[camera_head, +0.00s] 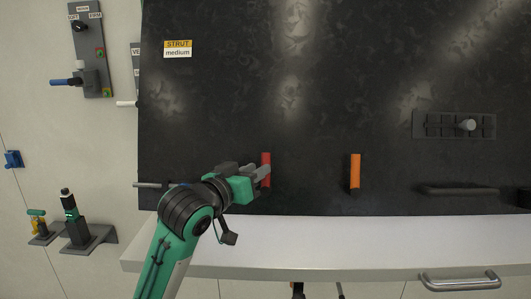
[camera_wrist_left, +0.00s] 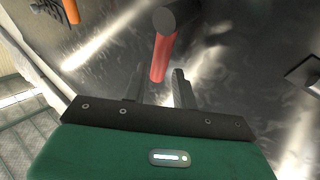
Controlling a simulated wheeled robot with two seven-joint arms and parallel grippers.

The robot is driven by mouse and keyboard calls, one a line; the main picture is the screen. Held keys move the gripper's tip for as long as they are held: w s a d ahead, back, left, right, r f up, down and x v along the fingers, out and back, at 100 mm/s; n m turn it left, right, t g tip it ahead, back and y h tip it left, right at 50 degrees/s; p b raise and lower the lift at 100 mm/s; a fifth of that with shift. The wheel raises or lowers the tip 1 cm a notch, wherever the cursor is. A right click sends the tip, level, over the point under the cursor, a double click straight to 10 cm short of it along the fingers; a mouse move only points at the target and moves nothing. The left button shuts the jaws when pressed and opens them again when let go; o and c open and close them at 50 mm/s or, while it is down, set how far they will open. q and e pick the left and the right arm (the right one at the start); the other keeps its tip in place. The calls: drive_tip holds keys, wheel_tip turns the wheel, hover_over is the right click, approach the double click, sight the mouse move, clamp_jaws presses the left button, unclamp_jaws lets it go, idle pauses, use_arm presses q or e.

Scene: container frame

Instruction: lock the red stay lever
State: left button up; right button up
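The red stay lever (camera_head: 266,163) stands upright on the dark panel, left of the orange lever. My left gripper (camera_head: 258,174) is at its lower part, and its fingers partly cover the lever in the head view. In the left wrist view the red lever (camera_wrist_left: 163,55) has a dark round end and points toward the gap between my fingers. My left gripper (camera_wrist_left: 159,82) shows its two fingers apart, one on each side of the lever's near end. I cannot tell whether either finger touches it. My right gripper is not in view.
An orange lever (camera_head: 355,171) stands to the right on the dark panel (camera_head: 230,100). Further right are a slotted plate with a grey knob (camera_head: 466,125) and a dark bar handle (camera_head: 458,190). A white ledge (camera_head: 330,235) runs below. Wall fixtures (camera_head: 90,60) are at left.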

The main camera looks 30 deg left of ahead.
use_arm(q)
drive_tip(key=w+p, duration=0.1)
drive_tip(key=w, duration=0.3)
drive_tip(key=shift+w+d, duration=0.1)
drive_tip(key=shift+w, duration=0.25)
drive_tip(key=shift+s, duration=0.1)
drive_tip(key=shift+c, duration=0.2)
clamp_jaws()
